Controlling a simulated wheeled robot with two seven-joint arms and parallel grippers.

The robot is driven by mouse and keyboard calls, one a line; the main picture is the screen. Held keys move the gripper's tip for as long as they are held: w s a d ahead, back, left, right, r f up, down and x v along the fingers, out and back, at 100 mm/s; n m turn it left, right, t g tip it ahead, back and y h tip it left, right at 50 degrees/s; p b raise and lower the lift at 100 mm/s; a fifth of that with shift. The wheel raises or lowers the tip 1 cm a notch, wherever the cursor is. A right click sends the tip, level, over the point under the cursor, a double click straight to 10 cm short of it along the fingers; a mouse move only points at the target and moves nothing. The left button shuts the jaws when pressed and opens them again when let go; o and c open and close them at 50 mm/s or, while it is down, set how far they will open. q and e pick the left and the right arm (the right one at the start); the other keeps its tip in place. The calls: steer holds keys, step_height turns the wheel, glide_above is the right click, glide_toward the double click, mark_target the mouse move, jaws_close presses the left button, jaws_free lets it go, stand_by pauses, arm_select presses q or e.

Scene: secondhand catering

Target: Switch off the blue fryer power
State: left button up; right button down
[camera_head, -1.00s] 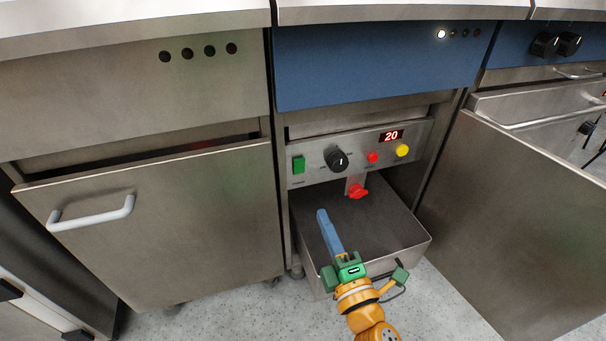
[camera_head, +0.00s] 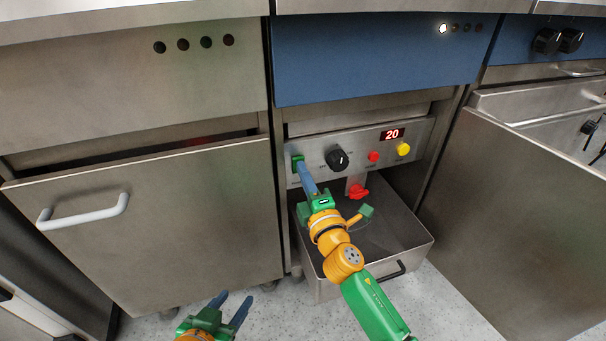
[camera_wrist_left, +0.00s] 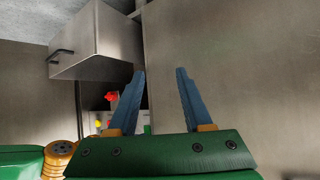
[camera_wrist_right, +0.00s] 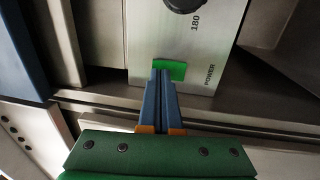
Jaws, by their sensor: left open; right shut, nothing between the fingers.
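The blue-fronted fryer (camera_head: 375,65) has a lit white lamp (camera_head: 442,29) at its top right. Below it is a control panel (camera_head: 352,145) with a green power switch (camera_head: 297,160), partly covered by my right gripper (camera_head: 300,166). In the right wrist view, the shut fingers (camera_wrist_right: 160,75) reach the green switch (camera_wrist_right: 176,70), marked POWER. Whether they touch or press it I cannot tell. My left gripper (camera_head: 234,304) is open and empty, low in front of the left steel door; its fingers (camera_wrist_left: 160,90) also show in the left wrist view.
The panel has a black knob (camera_head: 337,159), a red button (camera_head: 374,156), a yellow button (camera_head: 403,148) and a display (camera_head: 392,134) reading 20. A red valve handle (camera_head: 358,191) sits above a pulled-out steel tray (camera_head: 400,236). An open door (camera_head: 520,210) stands at right.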

arm_select(q)
steer(key=shift+w+d+r+t, duration=0.15)
steer(key=shift+w+r+t, duration=0.25)
steer(key=shift+r, duration=0.1)
arm_select(e)
steer(key=shift+w+a, duration=0.1)
steer(key=shift+w, duration=0.1)
steer(key=shift+r, duration=0.1)
